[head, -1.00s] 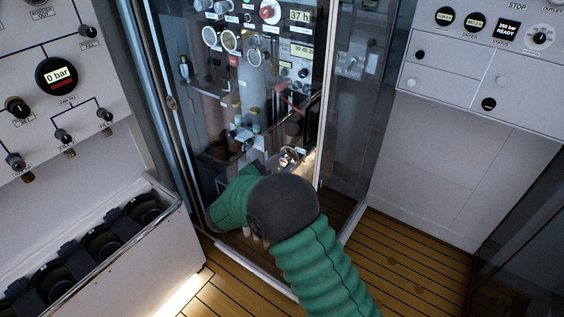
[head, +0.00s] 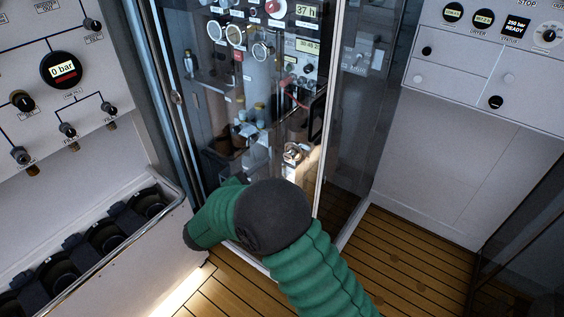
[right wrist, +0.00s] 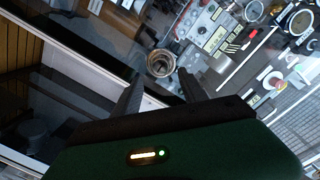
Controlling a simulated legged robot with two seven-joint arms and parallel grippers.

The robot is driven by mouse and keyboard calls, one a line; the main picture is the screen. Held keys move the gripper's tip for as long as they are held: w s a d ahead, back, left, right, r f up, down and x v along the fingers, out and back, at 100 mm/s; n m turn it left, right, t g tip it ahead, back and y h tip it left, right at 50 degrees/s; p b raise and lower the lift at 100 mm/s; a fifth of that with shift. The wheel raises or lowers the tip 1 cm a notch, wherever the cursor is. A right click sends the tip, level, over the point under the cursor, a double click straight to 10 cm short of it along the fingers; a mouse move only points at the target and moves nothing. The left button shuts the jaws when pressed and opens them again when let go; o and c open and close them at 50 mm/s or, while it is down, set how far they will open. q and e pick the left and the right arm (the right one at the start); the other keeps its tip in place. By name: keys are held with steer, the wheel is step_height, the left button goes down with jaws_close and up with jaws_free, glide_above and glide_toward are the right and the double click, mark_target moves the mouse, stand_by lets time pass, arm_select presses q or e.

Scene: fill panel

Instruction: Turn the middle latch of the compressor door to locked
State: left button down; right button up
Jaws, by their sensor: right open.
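The compressor door (head: 332,90) is a tall glass panel with metal edges in the head view. A small oval metal piece (head: 178,97) sits on its left frame; I cannot tell if it is the middle latch or how it is turned. My right arm reaches in low before the door, its hand end to the left; its fingers are hidden in the head view. In the right wrist view my right gripper (right wrist: 159,74) is open and empty. A round metal fitting (right wrist: 160,62) shows beyond and between its fingertips, apparently untouched. My left gripper is not in view.
A grey panel with a 0 bar gauge (head: 64,70) stands at left, above a rail (head: 128,243) and a row of dark holders. A white control panel (head: 440,150) stands at right. The wooden floor (head: 400,255) is clear.

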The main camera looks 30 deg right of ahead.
steer(key=v, duration=0.9)
steer(key=shift+a, duration=0.2)
